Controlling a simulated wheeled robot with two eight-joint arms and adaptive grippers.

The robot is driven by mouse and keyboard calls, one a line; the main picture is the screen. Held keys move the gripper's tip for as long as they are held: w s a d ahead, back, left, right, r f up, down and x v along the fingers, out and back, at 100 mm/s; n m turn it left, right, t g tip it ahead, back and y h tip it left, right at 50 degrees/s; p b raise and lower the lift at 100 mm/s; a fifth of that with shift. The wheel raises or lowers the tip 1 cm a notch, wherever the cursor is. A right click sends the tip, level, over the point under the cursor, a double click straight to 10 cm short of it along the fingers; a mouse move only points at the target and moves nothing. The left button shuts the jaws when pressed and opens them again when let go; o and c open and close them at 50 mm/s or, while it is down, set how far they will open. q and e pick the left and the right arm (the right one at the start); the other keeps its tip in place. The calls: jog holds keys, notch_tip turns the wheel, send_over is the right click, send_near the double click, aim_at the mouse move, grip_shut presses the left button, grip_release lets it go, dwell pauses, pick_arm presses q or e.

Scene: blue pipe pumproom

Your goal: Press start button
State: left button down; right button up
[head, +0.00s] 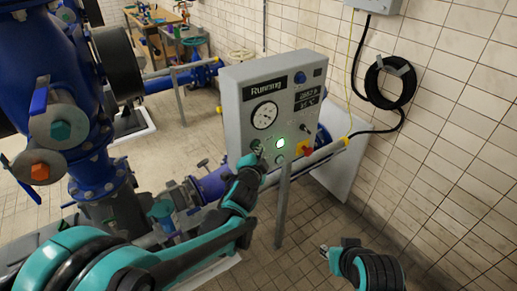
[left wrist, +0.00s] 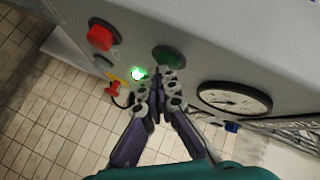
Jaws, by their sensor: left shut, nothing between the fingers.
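The grey control box (head: 232,110) stands on a post, and its sign reads "Running" (head: 265,89). A green lamp (head: 280,143) glows on its front; it also shows in the left wrist view (left wrist: 138,73). A dark green push button (left wrist: 168,58), likely the start button, sits beside the lamp. My left gripper (head: 259,150) is shut and empty at the panel front. In the left wrist view its fingertips (left wrist: 157,88) are close to the green button; I cannot tell whether they touch it. My right gripper (head: 323,251) is low in front, away from the box; its jaw state is unclear.
Blue pipework (head: 90,165) stands at the left. A coiled black cable (head: 390,82) hangs on the tiled wall. The floor at front right is clear.

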pick_arm(q)
jog(key=shift+s+d, duration=0.15)
jog(key=shift+s, duration=0.1)
jog(key=s+d, duration=0.3)
jog(key=s, duration=0.2)
jog(key=shift+d, duration=0.25)
jog(key=shift+w, duration=0.1)
dwell(0.6)
jog(key=s+a+f+n+g+y+b, duration=0.2)
jog(key=s+a+f+n+b, duration=0.25)
jog(key=a, duration=0.35)
jog(key=s+a+f+n+g+y+b, duration=0.1)
jog(key=s+a+f+n+g+b, duration=0.2)
jog(key=s+a+f, duration=0.4)
jog(key=s+a+f+n+g+b, duration=0.1)
jog(key=s+a+f+n+b, duration=0.1)
jog(key=s, duration=0.4)
jog(key=s+a+f+n+g+b, duration=0.2)
jog(key=s+f+n+b, duration=0.1)
jog(key=s+f, duration=0.2)
jog(key=s, duration=0.2)
jog(key=shift+s+f+n+h, duration=0.25)
jog(key=shift+s+n+h, duration=0.05)
jog(key=shift+n+h, duration=0.1)
